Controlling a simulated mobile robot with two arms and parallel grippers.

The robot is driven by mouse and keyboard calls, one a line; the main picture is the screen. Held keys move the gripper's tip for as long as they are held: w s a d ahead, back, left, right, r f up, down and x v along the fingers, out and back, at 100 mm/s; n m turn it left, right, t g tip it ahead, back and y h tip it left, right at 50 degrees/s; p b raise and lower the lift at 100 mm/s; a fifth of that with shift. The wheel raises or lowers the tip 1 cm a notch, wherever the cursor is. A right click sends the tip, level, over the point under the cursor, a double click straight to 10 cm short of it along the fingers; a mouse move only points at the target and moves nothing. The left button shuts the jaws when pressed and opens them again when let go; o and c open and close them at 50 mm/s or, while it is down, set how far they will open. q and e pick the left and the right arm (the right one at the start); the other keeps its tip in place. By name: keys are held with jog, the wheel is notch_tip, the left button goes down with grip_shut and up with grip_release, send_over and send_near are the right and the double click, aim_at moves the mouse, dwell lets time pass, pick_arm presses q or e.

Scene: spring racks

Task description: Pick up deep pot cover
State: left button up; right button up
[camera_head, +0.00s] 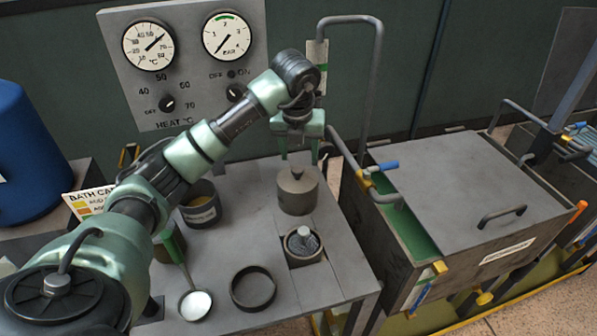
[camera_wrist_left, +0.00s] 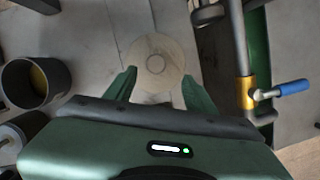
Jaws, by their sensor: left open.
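The deep pot cover (camera_head: 298,181) is a grey round lid with a small knob, sitting on a grey cylindrical pot (camera_head: 297,204) on the grey bench. In the left wrist view the cover (camera_wrist_left: 158,62) is a pale disc with a ring at its middle, seen from above. My left gripper (camera_head: 299,157) points down over the cover, open and empty. In the left wrist view its green fingertips (camera_wrist_left: 160,84) lie on either side of the disc's near part. I cannot tell the exact height gap. My right gripper is not in view.
A bent pipe (camera_head: 378,80) rises behind. A covered green tank (camera_head: 395,265) stands close at the right.

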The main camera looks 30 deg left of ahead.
aim_at(298, 169)
pick_arm(q)
jog(key=shift+s+f+p, duration=0.25)
jog(key=shift+f+p, duration=0.4)
jog(key=shift+f, duration=0.25)
jog(key=shift+w+a+f+p, duration=0.25)
jog(key=shift+f+p, duration=0.15)
jog(key=shift+f, duration=0.15)
jog(key=x, duration=0.3)
jog(key=shift+w+a+r+p, duration=0.1)
jog(key=shift+w+a+p, duration=0.15)
jog(key=shift+p, duration=0.15)
jog(key=shift+f, duration=0.4)
jog(key=c, duration=1)
grip_shut()
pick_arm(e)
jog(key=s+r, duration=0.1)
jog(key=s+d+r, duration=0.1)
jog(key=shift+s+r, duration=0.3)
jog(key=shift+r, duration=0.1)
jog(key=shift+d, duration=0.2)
pick_arm(q)
jog(key=shift+w+r, duration=0.1)
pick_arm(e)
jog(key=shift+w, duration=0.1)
